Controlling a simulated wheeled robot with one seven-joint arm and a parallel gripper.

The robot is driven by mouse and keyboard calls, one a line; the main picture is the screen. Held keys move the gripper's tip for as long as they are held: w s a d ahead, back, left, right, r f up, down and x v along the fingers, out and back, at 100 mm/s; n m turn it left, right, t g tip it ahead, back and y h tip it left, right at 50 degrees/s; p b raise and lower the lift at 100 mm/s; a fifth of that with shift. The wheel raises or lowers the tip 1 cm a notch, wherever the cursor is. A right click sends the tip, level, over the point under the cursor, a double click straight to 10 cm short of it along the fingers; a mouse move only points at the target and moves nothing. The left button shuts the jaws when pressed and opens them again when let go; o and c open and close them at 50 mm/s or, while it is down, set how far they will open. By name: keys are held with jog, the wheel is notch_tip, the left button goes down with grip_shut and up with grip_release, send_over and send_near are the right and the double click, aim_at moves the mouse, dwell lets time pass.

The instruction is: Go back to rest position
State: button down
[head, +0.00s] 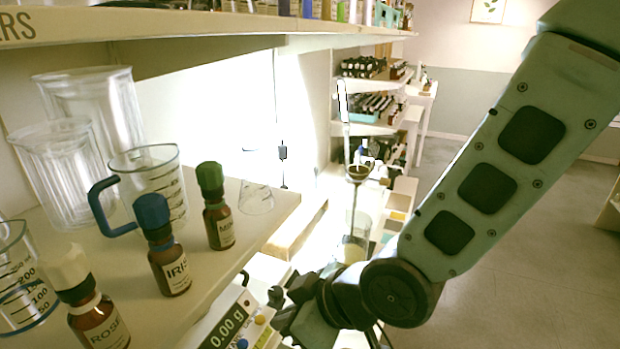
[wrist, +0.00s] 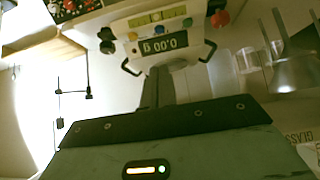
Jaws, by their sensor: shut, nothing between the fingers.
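My gripper (head: 280,300) is low at the bottom middle of the head view, beside a scale (head: 228,325) that reads 0.00 g. In the wrist view my gripper (wrist: 158,88) is shut and empty, its fingers together in front of the scale's display (wrist: 160,43). My arm folds down from the upper right of the head view. Three brown bottles stand upright on the shelf at left: one with a white cap marked ROSE (head: 98,322), one with a blue cap marked IRIS (head: 172,268), and one with a green cap (head: 219,225).
Beakers (head: 150,185) and clear glass jars (head: 60,165) stand behind the bottles. An upper shelf (head: 150,25) overhangs them. A stand (head: 350,200) and stocked shelves (head: 370,90) are farther back. Open floor (head: 520,240) lies at right. Glassware (wrist: 295,65) shows right in the wrist view.

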jog(key=s+d+f+m+g+h+b, duration=0.1)
jog(key=s+d+m+h+b, duration=0.1)
jog(key=d, duration=0.4)
jog(key=s+d+f+m+g+h+b, duration=0.1)
jog(key=s+d+f+h+b, duration=0.1)
jog(key=s+d+h+b, duration=0.1)
jog(key=s+d+f+m+g+h+b, duration=0.1)
jog(key=s+d+b, duration=0.3)
jog(key=d, duration=0.5)
jog(key=shift+s+d+f+m+h, duration=0.35)
jog(key=shift+s+m+h, duration=0.4)
jog(key=shift+m+h, duration=0.05)
dwell(1.8)
